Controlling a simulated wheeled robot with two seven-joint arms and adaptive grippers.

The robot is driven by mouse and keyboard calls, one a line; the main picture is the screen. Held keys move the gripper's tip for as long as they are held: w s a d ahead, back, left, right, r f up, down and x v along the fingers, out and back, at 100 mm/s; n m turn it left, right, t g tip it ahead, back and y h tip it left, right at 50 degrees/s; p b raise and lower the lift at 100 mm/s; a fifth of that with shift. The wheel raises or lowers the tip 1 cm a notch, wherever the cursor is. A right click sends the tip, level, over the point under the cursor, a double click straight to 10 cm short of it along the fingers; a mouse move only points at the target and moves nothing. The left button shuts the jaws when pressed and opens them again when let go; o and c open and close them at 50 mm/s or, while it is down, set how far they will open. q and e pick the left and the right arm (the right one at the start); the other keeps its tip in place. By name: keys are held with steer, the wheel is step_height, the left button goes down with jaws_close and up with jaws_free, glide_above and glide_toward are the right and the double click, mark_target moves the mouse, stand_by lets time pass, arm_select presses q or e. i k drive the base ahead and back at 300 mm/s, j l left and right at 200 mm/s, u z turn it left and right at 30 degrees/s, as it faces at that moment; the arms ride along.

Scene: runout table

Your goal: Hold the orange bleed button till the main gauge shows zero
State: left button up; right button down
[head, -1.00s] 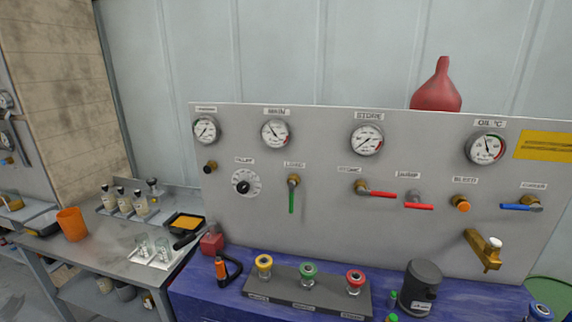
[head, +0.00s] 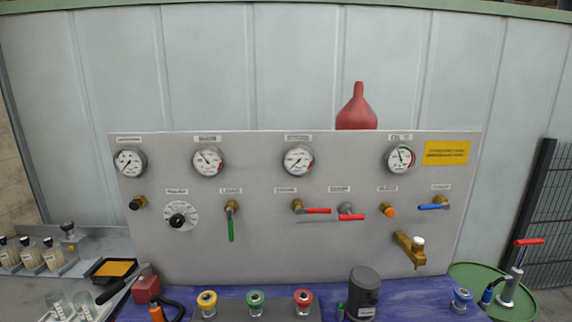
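The orange bleed button (head: 388,211) sits on the grey panel (head: 280,250), under a small label at the right, between a red lever and a blue lever. The main gauge (head: 208,161) is the second dial from the left. Its needle points to the upper left, but its numbers are too small to read. Neither of my grippers shows in the head view, and nothing touches the button.
Red levers (head: 352,217), a blue lever (head: 433,206) and a brass spout (head: 409,249) surround the button. A black canister (head: 364,292) stands below on the blue bench top. A red funnel-shaped vessel (head: 357,110) rises behind the panel. The space before the button is clear.

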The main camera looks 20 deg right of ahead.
mark_target(390, 212)
steer(key=z, duration=1.3)
